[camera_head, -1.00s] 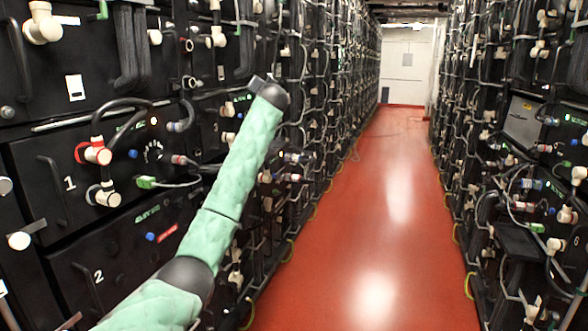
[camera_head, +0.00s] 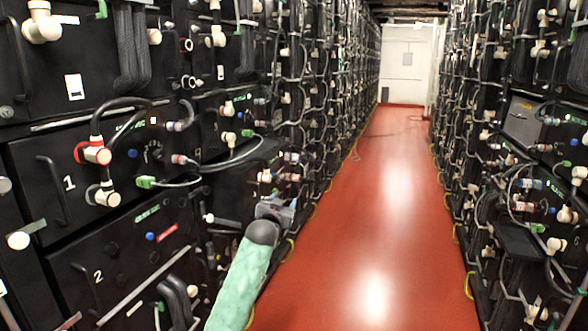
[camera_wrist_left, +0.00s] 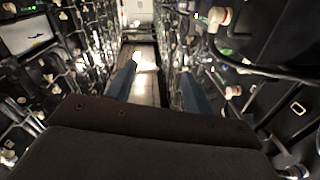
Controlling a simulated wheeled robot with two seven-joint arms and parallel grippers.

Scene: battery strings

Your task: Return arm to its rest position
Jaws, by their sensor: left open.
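My left arm (camera_head: 240,280), in a pale green sleeve with a dark grey wrist joint, comes up from the bottom of the head view, left of centre. My left gripper (camera_head: 276,212) is beyond the dark joint, beside the lower part of the left battery rack. In the left wrist view, the two bluish fingers of the left gripper (camera_wrist_left: 158,76) stand well apart with nothing between them. They point along the aisle. My right gripper does not show.
Black battery racks with cables and pale valves line both sides, the left rack (camera_head: 115,240) and the right rack (camera_head: 520,235).

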